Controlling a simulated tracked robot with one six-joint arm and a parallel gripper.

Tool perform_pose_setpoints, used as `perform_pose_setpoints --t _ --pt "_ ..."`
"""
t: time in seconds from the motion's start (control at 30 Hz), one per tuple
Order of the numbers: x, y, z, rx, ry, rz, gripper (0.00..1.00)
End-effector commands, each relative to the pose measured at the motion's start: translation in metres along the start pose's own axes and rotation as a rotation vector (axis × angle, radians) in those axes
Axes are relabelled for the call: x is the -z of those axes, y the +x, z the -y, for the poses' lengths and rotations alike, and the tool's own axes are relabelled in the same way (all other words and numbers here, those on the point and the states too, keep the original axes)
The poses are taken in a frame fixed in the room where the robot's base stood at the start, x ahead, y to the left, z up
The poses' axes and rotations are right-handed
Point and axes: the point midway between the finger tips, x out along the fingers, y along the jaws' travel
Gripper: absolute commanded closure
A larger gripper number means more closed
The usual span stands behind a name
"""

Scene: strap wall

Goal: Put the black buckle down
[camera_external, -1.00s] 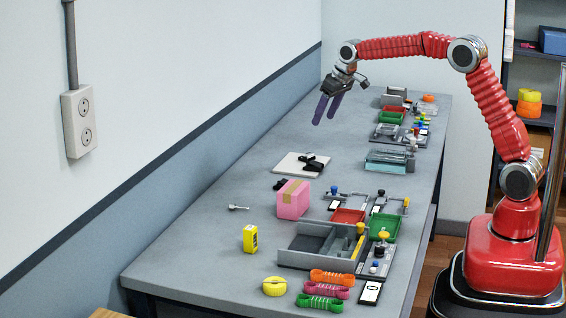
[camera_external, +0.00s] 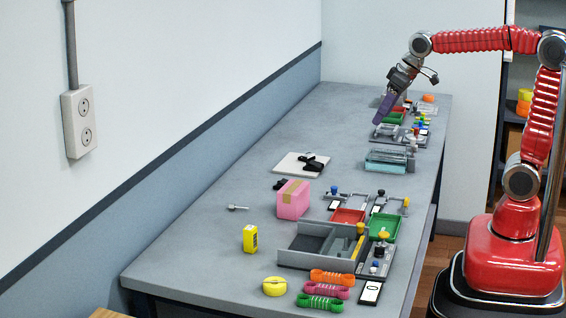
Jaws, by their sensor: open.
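A black buckle (camera_external: 312,162) lies on a flat white plate (camera_external: 287,163) in the middle of the bench. Another small black piece (camera_external: 280,184) lies on the bench behind the pink box; I cannot tell which of the two the task names.
A pink box (camera_external: 292,203), a yellow box (camera_external: 250,239) and a grey divided tray (camera_external: 285,261) stand on the near bench. Coiled straps (camera_external: 325,287) lie at the front. A teal clear box (camera_external: 388,161) and fixtures line the right edge. The left bench strip is mostly free.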

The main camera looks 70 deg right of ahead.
Motion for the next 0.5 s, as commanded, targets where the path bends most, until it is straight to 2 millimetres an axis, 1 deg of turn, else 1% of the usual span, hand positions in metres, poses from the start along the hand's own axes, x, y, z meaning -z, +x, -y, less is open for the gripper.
perform_pose_setpoints --t 0.03,0.2,0.33,0.5 --pt "-0.014 -0.006 0.005 0.005 -0.01 -0.005 0.39" --pt "-0.058 -0.02 0.017 0.02 -0.04 -0.013 0.39" --pt "-0.092 -0.026 0.024 0.031 -0.062 -0.02 0.39" --pt "-0.138 -0.029 0.031 0.046 -0.092 -0.027 0.39"
